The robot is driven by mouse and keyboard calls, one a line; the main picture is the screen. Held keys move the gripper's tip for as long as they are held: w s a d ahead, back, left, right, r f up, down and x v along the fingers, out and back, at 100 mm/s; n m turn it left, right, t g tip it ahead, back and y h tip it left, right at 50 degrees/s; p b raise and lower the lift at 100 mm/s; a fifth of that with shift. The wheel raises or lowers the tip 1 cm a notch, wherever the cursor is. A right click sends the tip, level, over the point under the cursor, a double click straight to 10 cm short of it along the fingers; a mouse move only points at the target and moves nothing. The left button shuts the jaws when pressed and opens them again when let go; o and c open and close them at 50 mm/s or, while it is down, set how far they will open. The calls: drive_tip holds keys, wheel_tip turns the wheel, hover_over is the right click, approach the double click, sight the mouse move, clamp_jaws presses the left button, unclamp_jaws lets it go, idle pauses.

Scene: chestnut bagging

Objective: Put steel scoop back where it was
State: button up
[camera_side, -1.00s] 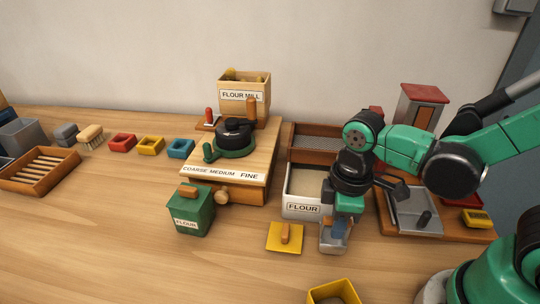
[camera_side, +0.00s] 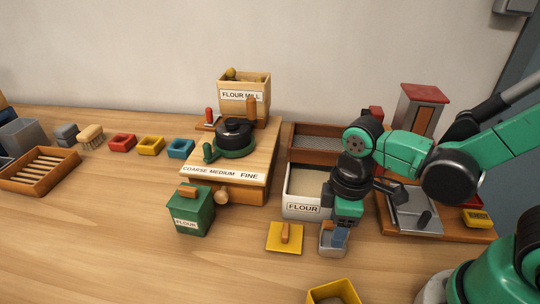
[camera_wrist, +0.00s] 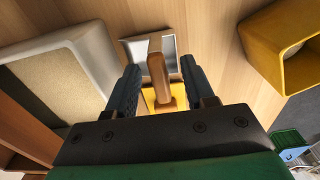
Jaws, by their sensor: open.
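The steel scoop (camera_side: 328,246) appears to rest on the table, just right of a yellow lid (camera_side: 272,240) and in front of the white flour bin (camera_side: 306,213). In the wrist view, the scoop's shiny steel part (camera_wrist: 138,50) lies ahead of its wooden handle (camera_wrist: 158,72). My gripper (camera_side: 340,236) is low over the scoop, with its fingers partly covering it in the side view. In the wrist view, my gripper (camera_wrist: 160,82) is open, with one finger on each side of the handle and a gap on both sides.
A yellow open box (camera_side: 334,292) stands in front, and also shows at right in the wrist view (camera_wrist: 262,45). The flour bin is close behind. A green flour canister (camera_side: 190,212) stands left of the lid. The front-left table is clear.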

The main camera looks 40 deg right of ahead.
wheel_tip(320, 180, up, 12)
drive_tip(key=w+d+f+m+t, duration=0.2)
drive_tip(key=w+d+m+t, duration=0.2)
drive_tip(key=m+t, duration=0.3)
drive_tip(key=shift+w+d+f+m, duration=0.15)
drive_tip(key=shift+d+f+m, duration=0.15)
drive_tip(key=shift+d+m, duration=0.55)
drive_tip(key=o, duration=0.7)
drive_tip(key=shift+a, duration=0.3)
drive_tip(key=shift+o, duration=0.5)
drive_tip(key=shift+a+n+g, duration=0.25)
drive_tip(key=shift+n+g, duration=0.15)
drive_tip(key=shift+n, duration=0.35)
wheel_tip(320, 180, up, 4)
drive_tip(key=n+g+y, duration=0.3)
drive_tip(key=n+g, duration=0.7)
drive_tip(key=n, duration=1.5)
hover_over(329, 238)
drive_tip(key=s+a, duration=0.5)
drive_tip(key=x, duration=0.9)
